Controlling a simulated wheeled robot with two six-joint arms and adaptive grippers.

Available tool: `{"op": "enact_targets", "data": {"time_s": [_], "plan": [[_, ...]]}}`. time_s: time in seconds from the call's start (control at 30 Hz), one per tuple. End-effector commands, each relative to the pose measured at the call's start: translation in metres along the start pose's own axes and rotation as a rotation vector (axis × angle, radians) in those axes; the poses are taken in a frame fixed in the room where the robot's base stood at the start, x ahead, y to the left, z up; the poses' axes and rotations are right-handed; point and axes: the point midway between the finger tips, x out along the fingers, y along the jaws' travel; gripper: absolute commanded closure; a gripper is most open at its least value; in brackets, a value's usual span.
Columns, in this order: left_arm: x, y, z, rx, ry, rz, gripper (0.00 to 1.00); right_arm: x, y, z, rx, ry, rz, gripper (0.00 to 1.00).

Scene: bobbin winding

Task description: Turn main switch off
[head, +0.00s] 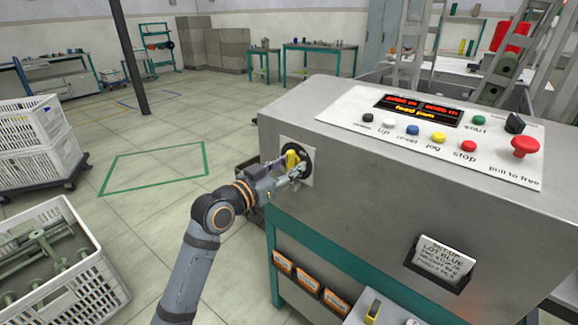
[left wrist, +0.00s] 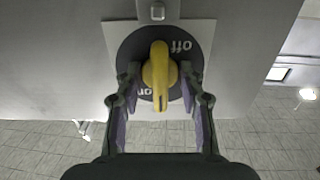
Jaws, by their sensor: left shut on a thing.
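The main switch is a yellow rotary handle (head: 292,158) on a round black dial, on a white plate at the machine's left end face. In the left wrist view the yellow handle (left wrist: 160,72) stands roughly upright in the picture. The dial (left wrist: 128,50) carries "off" at the upper right and "on" at the lower left. My left gripper (head: 297,169) is at the switch, with one finger on each side of the handle, shut on it. Its fingers partly cover the dial's sides. My right gripper is not in view.
The machine's top panel (head: 350,110) has a lit red display (head: 418,108), several coloured buttons and a red stop knob (head: 525,147). White crates (head: 50,270) stand at the left. A green-taped floor area (head: 155,170) is empty. A dark post (head: 130,60) stands behind.

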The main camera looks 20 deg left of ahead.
Motion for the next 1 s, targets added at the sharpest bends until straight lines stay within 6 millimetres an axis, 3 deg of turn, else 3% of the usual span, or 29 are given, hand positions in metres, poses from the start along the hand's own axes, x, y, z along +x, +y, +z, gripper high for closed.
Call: {"op": "enact_targets", "data": {"time_s": [0.7, 1.0], "plan": [[0.0, 0.0, -0.002, -0.3, -0.002, 0.0, 0.99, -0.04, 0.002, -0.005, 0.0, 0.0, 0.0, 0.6], [0.0, 0.0, 0.0, -0.332, 0.0, 0.0, 0.99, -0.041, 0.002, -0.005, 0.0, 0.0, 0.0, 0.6]]}}
